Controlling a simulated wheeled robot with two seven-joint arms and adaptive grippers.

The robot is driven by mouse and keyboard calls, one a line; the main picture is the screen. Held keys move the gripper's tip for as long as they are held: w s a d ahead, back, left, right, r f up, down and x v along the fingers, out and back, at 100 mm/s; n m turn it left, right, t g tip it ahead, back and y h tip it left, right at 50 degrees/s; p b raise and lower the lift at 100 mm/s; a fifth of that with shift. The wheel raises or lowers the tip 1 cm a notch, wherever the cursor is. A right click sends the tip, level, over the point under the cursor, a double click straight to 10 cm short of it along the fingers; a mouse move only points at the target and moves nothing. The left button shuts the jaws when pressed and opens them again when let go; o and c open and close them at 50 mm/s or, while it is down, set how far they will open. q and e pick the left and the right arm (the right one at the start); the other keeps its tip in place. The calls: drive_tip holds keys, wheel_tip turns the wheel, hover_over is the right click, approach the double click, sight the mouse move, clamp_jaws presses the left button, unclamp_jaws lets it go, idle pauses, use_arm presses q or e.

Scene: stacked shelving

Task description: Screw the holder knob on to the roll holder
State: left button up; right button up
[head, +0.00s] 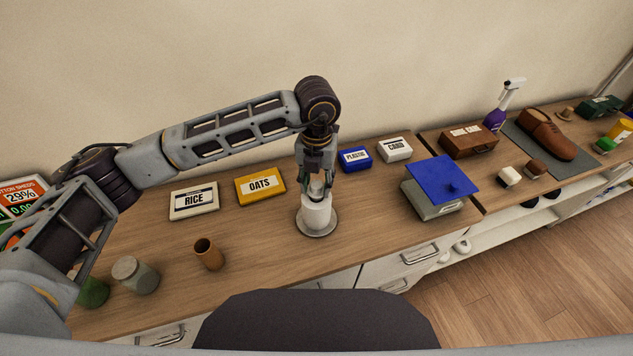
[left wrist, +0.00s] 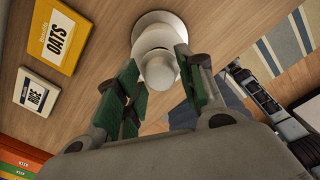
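The roll holder stands upright on the wooden counter, with a round metal base (head: 316,230) and a white roll (head: 316,214) on it. My left gripper (head: 318,188) points down right over the top of the roll. In the left wrist view its green-padded fingers (left wrist: 157,58) lie on either side of a white rounded knob (left wrist: 160,72), which lines up with the roll and base beyond it. I cannot tell whether the pads press on the knob or whether it sits on the holder.
A rice box (head: 194,201) and oats box (head: 260,186) lie left of the holder. A brown cup (head: 208,255) and a jar (head: 135,275) stand nearer. A blue-lidded box (head: 441,177) stands to the right. Counter just around the base is clear.

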use_arm(q)
drive_tip(key=shift+n+b, duration=0.4)
drive_tip(key=shift+n, duration=1.4)
drive_tip(key=c, duration=0.7)
